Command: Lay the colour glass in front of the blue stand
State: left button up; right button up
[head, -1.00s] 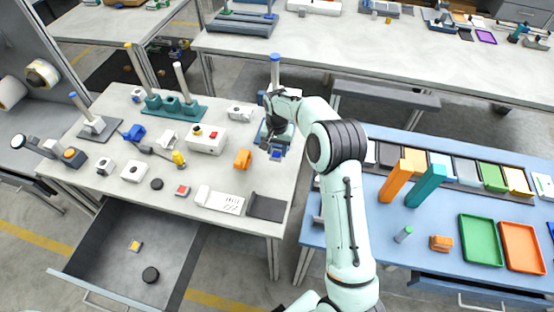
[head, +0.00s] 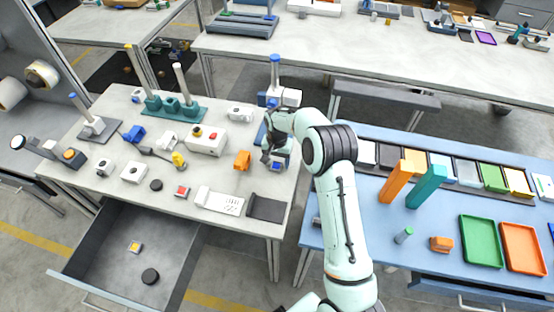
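The colour glass (head: 277,167), a small pale-framed piece with a blue face, is at the fingertips of my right gripper (head: 272,157). The gripper appears shut on it, low over the right end of the white table; its fingers are partly hidden by the wrist. The blue stand (head: 275,73) has an upright post with a blue cap and stands behind the gripper, with its lower part mostly hidden by a white block and my arm. I cannot tell if the glass touches the table. My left gripper is not in view.
An orange block (head: 242,160) sits just left of the gripper. A dark pad (head: 267,207) and a white printed card (head: 219,202) lie nearer. A small red-faced square (head: 182,191) lies further left. A blue table (head: 343,208) stands to the right.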

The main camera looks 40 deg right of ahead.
aim_at(277, 163)
notch_tip(277, 163, up, 12)
jog(key=shift+r+p, duration=0.25)
jog(key=shift+p, duration=0.15)
dwell(0.3)
jog(key=shift+f, duration=0.1)
dwell(0.4)
